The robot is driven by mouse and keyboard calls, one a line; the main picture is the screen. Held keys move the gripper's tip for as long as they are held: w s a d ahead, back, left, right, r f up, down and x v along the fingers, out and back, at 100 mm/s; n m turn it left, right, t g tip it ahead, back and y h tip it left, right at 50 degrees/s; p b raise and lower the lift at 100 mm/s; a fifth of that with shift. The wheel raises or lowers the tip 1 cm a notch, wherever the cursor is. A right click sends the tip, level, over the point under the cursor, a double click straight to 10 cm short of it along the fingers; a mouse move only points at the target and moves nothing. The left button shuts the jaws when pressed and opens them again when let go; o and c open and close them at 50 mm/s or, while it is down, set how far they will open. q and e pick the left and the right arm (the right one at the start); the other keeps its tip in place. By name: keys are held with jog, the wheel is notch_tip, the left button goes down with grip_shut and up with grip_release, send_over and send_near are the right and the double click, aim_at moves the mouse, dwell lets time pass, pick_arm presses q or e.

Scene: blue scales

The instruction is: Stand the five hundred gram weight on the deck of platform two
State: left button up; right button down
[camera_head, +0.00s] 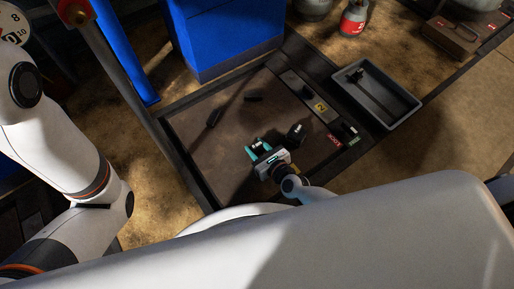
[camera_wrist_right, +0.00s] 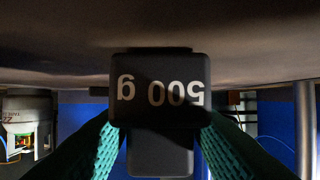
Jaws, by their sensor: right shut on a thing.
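The five hundred gram weight (camera_wrist_right: 160,92) is a black block marked "500 g". Its lettering is upside down in the right wrist view, with the teal fingers on both sides of its narrower part. In the head view, my right gripper (camera_head: 261,151) is shut on the weight (camera_head: 257,143) over the brown deck of the platform (camera_head: 222,155). A yellow label that seems to read 2 (camera_head: 320,106) is on the platform's right edge strip. The deck fills the top of the wrist view, close to the weight; I cannot tell if they touch. My left gripper is out of view.
A dark block with a pale mark (camera_head: 297,130) is just right of the gripper. Dark shapes or shadows lie farther back on the deck. A grey tray (camera_head: 405,108) is to the right, a blue box (camera_head: 225,40) behind, and a red canister (camera_head: 353,20) at the back.

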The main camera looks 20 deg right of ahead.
jog(key=shift+f, duration=0.1)
jog(key=c, duration=0.9)
grip_release()
jog(key=shift+o, duration=0.2)
